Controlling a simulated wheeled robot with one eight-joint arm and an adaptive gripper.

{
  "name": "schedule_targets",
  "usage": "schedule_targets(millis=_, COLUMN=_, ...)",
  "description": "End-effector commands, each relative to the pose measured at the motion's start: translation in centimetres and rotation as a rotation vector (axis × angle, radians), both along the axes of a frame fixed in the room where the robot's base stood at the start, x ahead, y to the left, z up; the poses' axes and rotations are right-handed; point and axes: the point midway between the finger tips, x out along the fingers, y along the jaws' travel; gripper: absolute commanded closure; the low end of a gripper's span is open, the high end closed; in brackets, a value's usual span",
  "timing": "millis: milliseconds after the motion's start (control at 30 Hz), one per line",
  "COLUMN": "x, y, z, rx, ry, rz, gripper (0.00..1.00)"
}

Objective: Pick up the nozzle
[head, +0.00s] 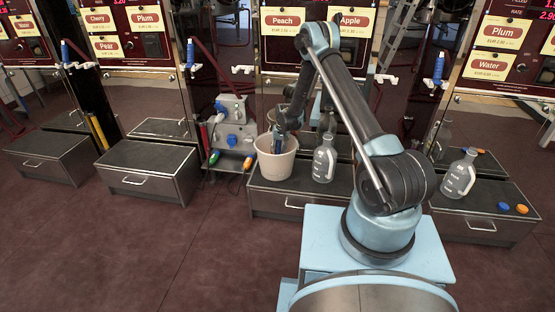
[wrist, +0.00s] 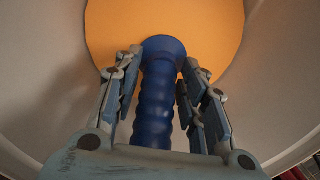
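A blue ribbed piece (wrist: 155,105), which looks like the nozzle, stands in the white bucket (head: 276,164), with a flared end at the top of the wrist view. My gripper (wrist: 162,60) reaches down into the bucket, also seen in the head view (head: 281,137). Its fingers are on either side of the blue piece, with small gaps visible, so it looks open around it. The bucket's wall (wrist: 40,60) and orange bottom (wrist: 215,25) surround the fingers. In the head view the bucket rim and my gripper hide most of the blue piece.
The bucket stands on the left end of a dark-topped cabinet (head: 268,210), with a clear bottle (head: 324,163) close to its right. Other blue nozzles (head: 190,53) hang on the pumps.

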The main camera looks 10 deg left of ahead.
Motion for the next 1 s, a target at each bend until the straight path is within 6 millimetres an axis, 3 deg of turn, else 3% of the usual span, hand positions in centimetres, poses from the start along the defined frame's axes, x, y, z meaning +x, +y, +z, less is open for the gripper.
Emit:
schedule_targets(millis=33, x=0.0, y=0.0, z=0.0, rx=0.000, ry=0.000, rz=0.000, gripper=0.81)
schedule_targets(millis=100, x=0.0, y=0.0, z=0.0, rx=0.000, ry=0.000, rz=0.000, gripper=0.97)
schedule_targets(millis=133, x=0.0, y=0.0, z=0.0, rx=0.000, ry=0.000, rz=0.000, gripper=1.00)
schedule_targets(millis=533, x=0.0, y=0.0, z=0.8, rx=0.000, ry=0.000, rz=0.000, gripper=1.00)
schedule_targets(millis=1000, x=0.0, y=0.0, z=7.9, rx=0.000, ry=0.000, rz=0.000, gripper=1.00)
